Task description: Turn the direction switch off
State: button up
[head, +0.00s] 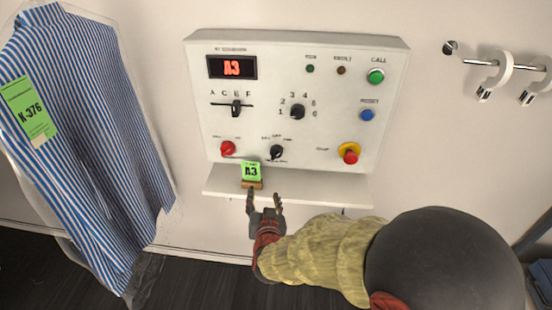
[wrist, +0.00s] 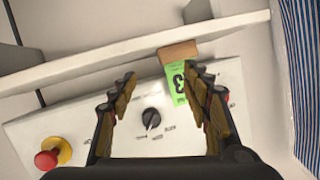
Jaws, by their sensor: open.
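The direction switch appears to be the small black rotary knob (head: 277,152) low in the middle of the white control panel (head: 325,135). Small labels are printed around it, too blurred to read surely. In the wrist view the same black knob (wrist: 151,116) shows between my fingers, with a pale line on it; I cannot tell its setting. My gripper (head: 264,197) is open and empty, in front of the panel's shelf and below the knob in the head view. In the wrist view my gripper (wrist: 160,76) has its two fingers wide apart. It does not visibly touch the knob.
A shelf (head: 315,188) juts out under the panel, bearing a green A3 tag (head: 251,171) on a wooden block (head: 252,184). A red knob (head: 228,148) and a red stop button (head: 350,153) flank the switch. A striped shirt (head: 90,110) hangs at left.

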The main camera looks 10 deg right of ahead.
aim_at(276, 157)
jog(key=w+d+r+m+t+h, duration=0.1)
jog(key=d+r+m+t+h, duration=0.2)
jog(key=r, duration=0.5)
jog(key=shift+n, duration=0.7)
jog(key=x, duration=0.2)
jog(key=b+x, duration=0.1)
jog(key=x, duration=0.2)
jog(key=b+x, duration=0.1)
jog(key=x, duration=0.2)
jog(key=shift+s+d, duration=0.1)
jog(key=shift+d, duration=0.25)
jog(key=shift+c, duration=1.1)
jog(key=c, duration=0.9)
jog(key=shift+c, duration=0.2)
